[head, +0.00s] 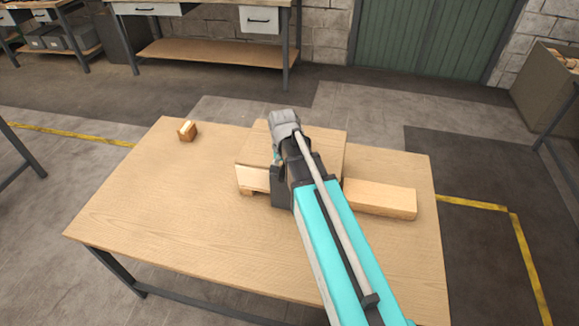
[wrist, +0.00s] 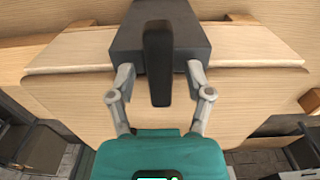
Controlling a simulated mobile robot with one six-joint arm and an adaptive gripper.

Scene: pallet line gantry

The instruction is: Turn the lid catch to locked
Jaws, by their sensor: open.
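In the wrist view the catch shows as a black lever (wrist: 157,65) on a dark grey block (wrist: 185,32), fixed at pale wood. The lever lies lengthwise in the picture, pointing toward my gripper. My gripper (wrist: 160,78) is open, with one finger on each side of the lever. Gaps show between the lever and both fingers, so it is not gripped. In the head view the wooden box with its lid (head: 325,142) stands on the table, and my arm covers much of it. My fingers and the lever are hidden there.
The wooden table (head: 150,215) is mostly bare to the left and front. A pale wooden beam (head: 380,198) sticks out right of the box. Workbenches (head: 215,55) stand behind.

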